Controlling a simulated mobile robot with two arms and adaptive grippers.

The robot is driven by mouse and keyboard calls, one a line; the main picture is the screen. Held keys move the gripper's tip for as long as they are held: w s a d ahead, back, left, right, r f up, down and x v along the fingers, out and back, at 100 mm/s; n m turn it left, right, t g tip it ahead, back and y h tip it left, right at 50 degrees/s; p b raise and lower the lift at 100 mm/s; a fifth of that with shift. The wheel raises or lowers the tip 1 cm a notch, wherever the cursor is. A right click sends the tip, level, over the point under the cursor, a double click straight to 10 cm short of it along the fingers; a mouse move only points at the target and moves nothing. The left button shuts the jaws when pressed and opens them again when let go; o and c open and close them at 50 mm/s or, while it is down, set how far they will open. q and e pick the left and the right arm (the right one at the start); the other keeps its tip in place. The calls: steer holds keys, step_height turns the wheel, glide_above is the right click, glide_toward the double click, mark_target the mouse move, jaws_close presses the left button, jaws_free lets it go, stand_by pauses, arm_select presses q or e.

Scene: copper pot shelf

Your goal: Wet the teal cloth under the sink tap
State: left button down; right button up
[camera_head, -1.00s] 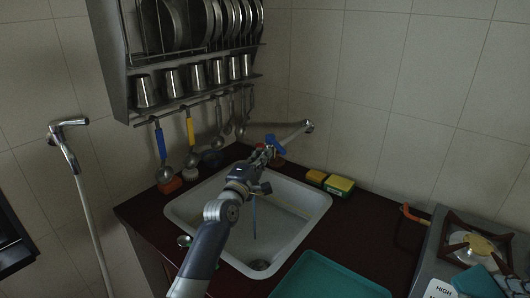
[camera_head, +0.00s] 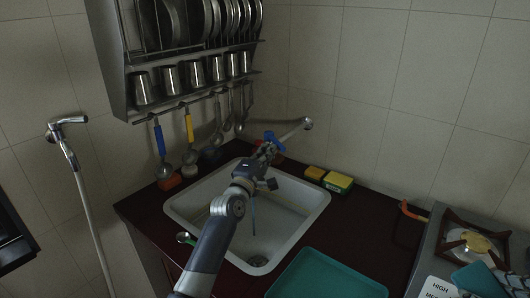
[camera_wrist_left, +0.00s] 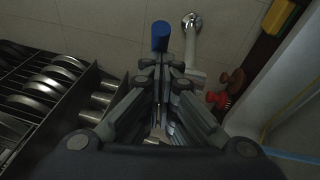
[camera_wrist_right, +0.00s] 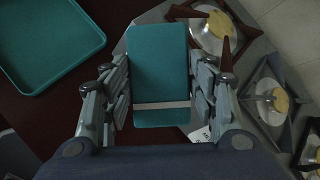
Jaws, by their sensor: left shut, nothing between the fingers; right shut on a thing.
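The teal cloth (camera_wrist_right: 160,70) is a flat teal piece with a pale stripe, held between the fingers of my right gripper (camera_wrist_right: 158,90). In the head view the cloth (camera_head: 476,279) shows at the lower right by the stove; the right gripper is out of that view. The wall tap (camera_head: 292,132) has a blue handle (camera_head: 270,137). My left gripper (camera_head: 266,150) is shut and empty, close to the blue handle, which also shows beyond its fingertips in the left wrist view (camera_wrist_left: 160,36). A thin blue streak (camera_head: 254,215), like running water, drops into the white sink (camera_head: 315,215).
Sponges (camera_head: 328,180) lie behind the sink's right rim. A teal tray (camera_head: 325,278) lies in front of it. The stove (camera_head: 450,255) is at the right. A rack with cups (camera_head: 170,78) and hanging ladles is on the wall at the left.

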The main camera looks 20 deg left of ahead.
arm_select(q)
steer(key=shift+d, duration=0.15)
arm_select(e)
steer(key=shift+r, duration=0.1)
steer(key=shift+d, duration=0.1)
steer(key=shift+d+r, duration=0.15)
steer(key=shift+d, duration=0.05)
arm_select(q)
steer(key=shift+w+d, duration=0.35)
steer(key=shift+d, duration=0.25)
steer(key=shift+w+d, duration=0.3)
steer(key=shift+d, duration=0.35)
steer(key=shift+w+d, duration=0.35)
steer(key=shift+d, duration=0.25)
arm_select(e)
steer(key=shift+a, duration=0.1)
arm_select(q)
steer(key=shift+f, duration=0.1)
